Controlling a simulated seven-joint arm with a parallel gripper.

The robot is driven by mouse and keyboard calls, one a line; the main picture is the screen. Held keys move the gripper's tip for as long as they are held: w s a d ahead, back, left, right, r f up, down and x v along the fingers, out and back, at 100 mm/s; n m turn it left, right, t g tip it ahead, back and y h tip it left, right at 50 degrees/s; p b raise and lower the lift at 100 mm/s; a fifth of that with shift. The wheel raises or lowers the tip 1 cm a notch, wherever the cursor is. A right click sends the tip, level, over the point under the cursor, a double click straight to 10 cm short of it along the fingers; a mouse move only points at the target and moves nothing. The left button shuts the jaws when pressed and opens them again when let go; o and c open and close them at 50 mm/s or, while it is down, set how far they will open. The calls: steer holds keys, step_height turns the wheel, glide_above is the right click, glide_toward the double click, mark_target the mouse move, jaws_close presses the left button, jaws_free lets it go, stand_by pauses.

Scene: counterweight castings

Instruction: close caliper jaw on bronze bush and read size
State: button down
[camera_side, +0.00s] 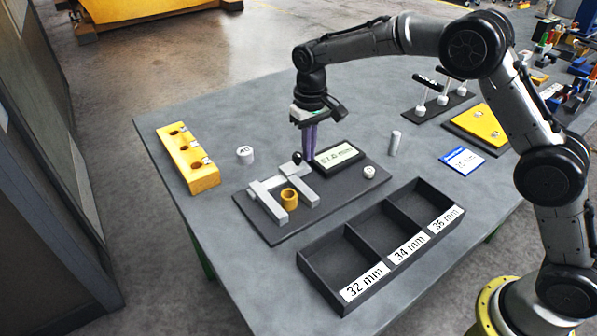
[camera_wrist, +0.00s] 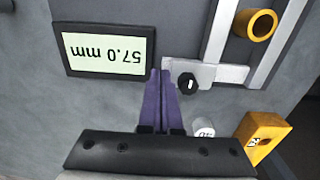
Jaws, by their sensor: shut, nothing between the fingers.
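The bronze bush (camera_side: 289,199) stands upright between the two pale jaws of the caliper (camera_side: 268,204) on a dark board. In the wrist view, the bush (camera_wrist: 254,25) lies between the jaw bars (camera_wrist: 219,32); I cannot tell whether it touches either one. A black knob (camera_wrist: 187,82) sits on the caliper's sliding part. In the wrist view, the fingertips (camera_wrist: 161,74) are just left of the knob.
A dark tray (camera_side: 326,277) with compartments marked 32, 34 and 36 mm lies in front. A yellow holed block (camera_side: 187,158) and a white cylinder marked 40 (camera_side: 245,154) are left. A grey pin (camera_side: 394,143) and blue-white card (camera_side: 461,160) are right.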

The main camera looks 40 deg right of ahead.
mark_target(298, 154)
steer(key=shift+a, duration=1.5)
stand_by(0.3)
steer(key=shift+d+r, duration=0.15)
steer(key=shift+r, duration=3.35)
